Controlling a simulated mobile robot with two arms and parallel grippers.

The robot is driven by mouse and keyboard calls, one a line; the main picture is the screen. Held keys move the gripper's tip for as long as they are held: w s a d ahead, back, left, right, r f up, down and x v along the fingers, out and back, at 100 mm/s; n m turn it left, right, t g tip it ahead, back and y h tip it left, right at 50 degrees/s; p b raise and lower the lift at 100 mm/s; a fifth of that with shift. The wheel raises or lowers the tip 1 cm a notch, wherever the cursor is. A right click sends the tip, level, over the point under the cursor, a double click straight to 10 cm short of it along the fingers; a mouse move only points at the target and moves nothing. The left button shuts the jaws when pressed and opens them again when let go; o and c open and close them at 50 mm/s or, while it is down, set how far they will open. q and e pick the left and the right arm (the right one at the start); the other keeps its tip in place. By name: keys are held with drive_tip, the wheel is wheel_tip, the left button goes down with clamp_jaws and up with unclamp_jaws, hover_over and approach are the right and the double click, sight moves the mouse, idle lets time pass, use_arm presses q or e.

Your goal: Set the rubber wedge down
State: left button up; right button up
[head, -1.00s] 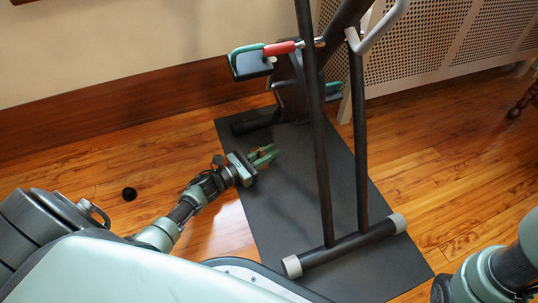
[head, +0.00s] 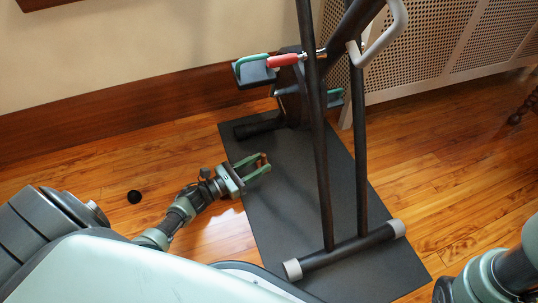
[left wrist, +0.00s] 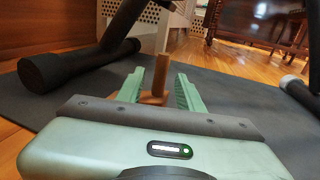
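The rubber wedge (left wrist: 161,70) is a small brown piece. In the left wrist view it stands between my left gripper's green fingers, with a gap on each side. In the head view the wedge (head: 262,160) is a small brown spot at the fingertips, over the dark mat (head: 285,205). It appears to rest on the mat, but its underside is hard to make out. My left gripper (head: 257,169) is open around it, low over the mat's left part. My right arm shows at the lower right of the head view; its gripper is out of view.
An exercise machine stands on the mat, with dark uprights (head: 322,150) and a foot bar (head: 345,250) right of my left gripper. Its pedal (head: 255,72) is near the wall. A small black round object (head: 134,197) lies on the wooden floor at left.

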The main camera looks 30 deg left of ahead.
use_arm(q)
drive_tip(key=p+v, duration=0.1)
drive_tip(key=v, duration=0.6)
drive_tip(key=shift+p, duration=0.35)
